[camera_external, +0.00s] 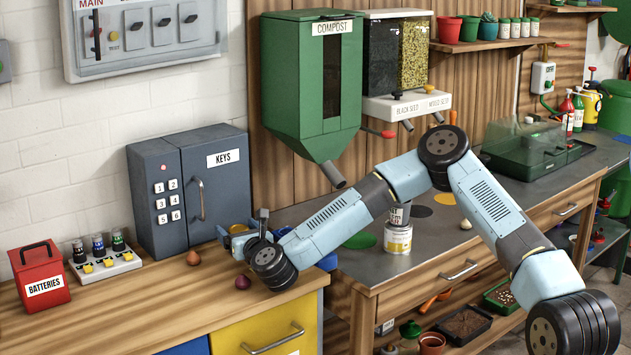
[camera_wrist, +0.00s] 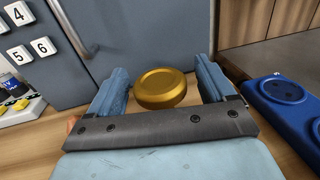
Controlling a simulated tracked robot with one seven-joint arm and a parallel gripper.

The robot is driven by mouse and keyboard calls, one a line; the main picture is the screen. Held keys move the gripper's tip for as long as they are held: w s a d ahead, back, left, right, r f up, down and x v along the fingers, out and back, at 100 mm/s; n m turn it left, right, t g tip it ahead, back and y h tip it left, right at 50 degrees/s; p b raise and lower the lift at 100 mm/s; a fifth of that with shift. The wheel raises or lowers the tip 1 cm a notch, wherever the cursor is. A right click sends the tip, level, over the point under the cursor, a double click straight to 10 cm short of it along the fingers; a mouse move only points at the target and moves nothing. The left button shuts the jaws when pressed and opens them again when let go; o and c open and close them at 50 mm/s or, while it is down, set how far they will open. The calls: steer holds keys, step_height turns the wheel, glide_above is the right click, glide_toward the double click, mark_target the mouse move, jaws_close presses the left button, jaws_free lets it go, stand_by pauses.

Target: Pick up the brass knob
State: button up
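The brass knob (camera_wrist: 161,88) is a thick round gold disc in the wrist view, in front of the grey-blue keys cabinet. It lies between the two blue fingers of my gripper (camera_wrist: 164,80). The fingers are spread, with a clear gap on the knob's right side and its left edge close to the left finger. I cannot tell if that finger touches it. In the external view my gripper (camera_external: 245,230) is low over the wooden bench, just right of the keys cabinet (camera_external: 222,205). There the arm and fingers largely hide the knob.
A brown bulb (camera_external: 193,258) and a purple bulb (camera_external: 243,282) lie near my wrist. A blue object (camera_wrist: 285,97) is close on the right in the wrist view.

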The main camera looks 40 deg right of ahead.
steer(key=c, duration=1.2)
